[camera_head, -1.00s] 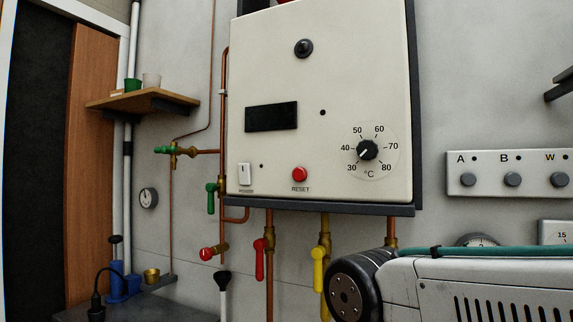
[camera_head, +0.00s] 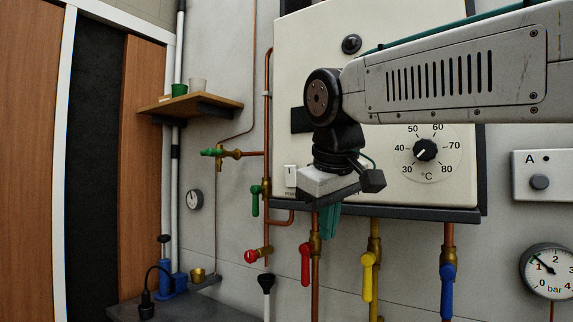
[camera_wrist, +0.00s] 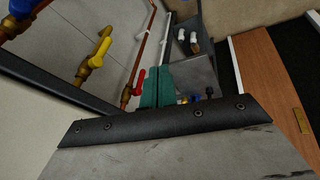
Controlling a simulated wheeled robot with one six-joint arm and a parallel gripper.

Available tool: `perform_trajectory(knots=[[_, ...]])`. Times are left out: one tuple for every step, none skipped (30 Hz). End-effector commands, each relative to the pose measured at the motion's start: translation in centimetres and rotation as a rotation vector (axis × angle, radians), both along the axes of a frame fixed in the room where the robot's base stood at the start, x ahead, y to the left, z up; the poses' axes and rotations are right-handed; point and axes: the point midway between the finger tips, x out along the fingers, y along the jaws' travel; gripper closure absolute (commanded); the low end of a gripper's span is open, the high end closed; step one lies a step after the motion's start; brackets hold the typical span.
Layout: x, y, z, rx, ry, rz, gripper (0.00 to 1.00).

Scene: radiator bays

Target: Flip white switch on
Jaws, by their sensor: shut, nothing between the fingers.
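The white switch (camera_head: 291,176) is a small upright rocker at the lower left of the cream boiler panel (camera_head: 440,105). In the head view it stands just left of my wrist and is partly close to being covered by it. My gripper (camera_head: 328,226) has teal fingers pointing down, below and right of the switch, in front of the panel's lower edge. The fingers also show in the wrist view (camera_wrist: 156,88), side by side, shut and empty. They look apart from the switch. The switch is not visible in the wrist view.
Green (camera_head: 255,200), red (camera_head: 305,264), yellow (camera_head: 367,276) and blue (camera_head: 447,290) valve levers hang on copper pipes around the panel's lower edge. The temperature dial (camera_head: 425,150) is right of my wrist. A wooden shelf (camera_head: 190,105) with cups is at left. The reset button is hidden.

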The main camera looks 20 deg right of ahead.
Motion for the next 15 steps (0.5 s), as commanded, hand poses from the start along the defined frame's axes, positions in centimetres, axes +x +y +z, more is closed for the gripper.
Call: perform_trajectory(knots=[[2.6,0.9,3.4,-0.026,-0.04,0.038,1.0],[3.8,1.4,5.1,-0.042,-0.063,0.055,1.0],[5.2,1.9,7.4,-0.06,-0.091,0.078,1.0],[6.1,2.3,8.9,-0.074,-0.111,0.093,1.0],[7.0,2.7,10.3,-0.086,-0.129,0.106,1.0],[7.9,3.2,11.9,-0.101,-0.152,0.122,1.0],[8.6,3.5,13.0,-0.11,-0.168,0.131,1.0],[9.1,3.9,14.0,-0.118,-0.182,0.14,1.0],[9.7,4.2,15.0,-0.128,-0.197,0.149,1.0],[10.0,4.4,15.7,-0.135,-0.207,0.155,1.0],[10.3,4.6,16.3,-0.139,-0.216,0.159,1.0],[10.6,4.8,16.8,-0.143,-0.223,0.164,1.0],[10.7,4.9,17.1,-0.147,-0.228,0.166,1.0],[10.8,4.9,17.4,-0.149,-0.233,0.168,1.0],[10.9,5.0,17.6,-0.151,-0.236,0.169,1.0]])
